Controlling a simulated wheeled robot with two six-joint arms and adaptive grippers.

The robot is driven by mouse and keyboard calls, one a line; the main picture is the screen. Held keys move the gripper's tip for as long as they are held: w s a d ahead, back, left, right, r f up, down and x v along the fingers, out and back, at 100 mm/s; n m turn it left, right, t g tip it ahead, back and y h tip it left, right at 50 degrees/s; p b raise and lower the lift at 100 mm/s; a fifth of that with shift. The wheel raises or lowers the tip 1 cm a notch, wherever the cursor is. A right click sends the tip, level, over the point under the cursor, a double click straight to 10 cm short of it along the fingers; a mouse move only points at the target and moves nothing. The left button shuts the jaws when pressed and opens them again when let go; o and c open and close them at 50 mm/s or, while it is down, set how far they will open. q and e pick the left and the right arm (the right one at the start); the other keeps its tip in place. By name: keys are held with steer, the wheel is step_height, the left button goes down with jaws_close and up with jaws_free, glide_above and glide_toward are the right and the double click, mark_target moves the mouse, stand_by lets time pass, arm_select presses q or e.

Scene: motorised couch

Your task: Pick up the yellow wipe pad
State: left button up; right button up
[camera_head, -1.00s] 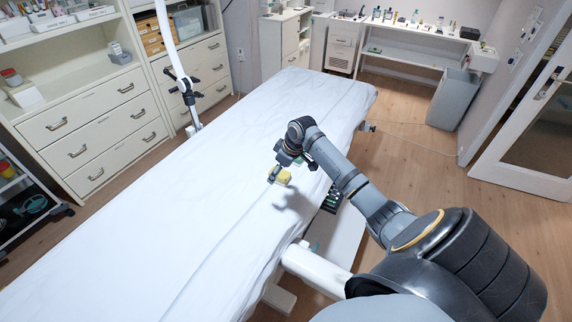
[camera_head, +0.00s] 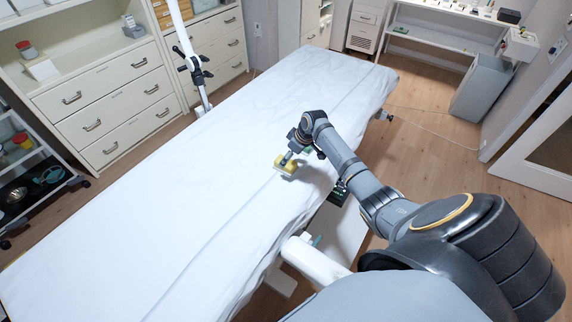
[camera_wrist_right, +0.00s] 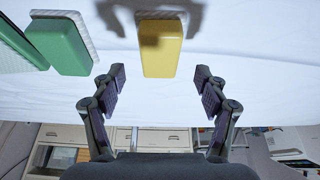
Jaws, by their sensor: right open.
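The yellow wipe pad (camera_head: 284,166) lies on the white-covered couch, close to its right-hand side. In the right wrist view the yellow pad (camera_wrist_right: 161,50) has a pale underside and sits just ahead of the fingertips, centred between them. My right gripper (camera_wrist_right: 160,76) is open and empty, with a finger on each side and clear space between. In the head view the right gripper (camera_head: 290,156) is over the pad and partly hides it. My left gripper is not in view.
Green pads (camera_wrist_right: 62,48) lie left of the yellow one in the right wrist view. A white post with a black clamp (camera_head: 192,65) stands at the couch's far side, before drawers (camera_head: 110,105).

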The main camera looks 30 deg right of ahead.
steer(key=x, duration=0.2)
steer(key=shift+a+f, duration=0.15)
steer(key=shift+f, duration=0.25)
steer(key=shift+w+f, duration=0.3)
steer(key=shift+f, duration=0.1)
steer(key=shift+s+r, duration=0.1)
steer(key=shift+s, duration=0.05)
steer(key=c, duration=1.2)
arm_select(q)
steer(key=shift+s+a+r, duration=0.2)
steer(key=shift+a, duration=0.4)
arm_select(e)
steer(key=shift+c, duration=0.2)
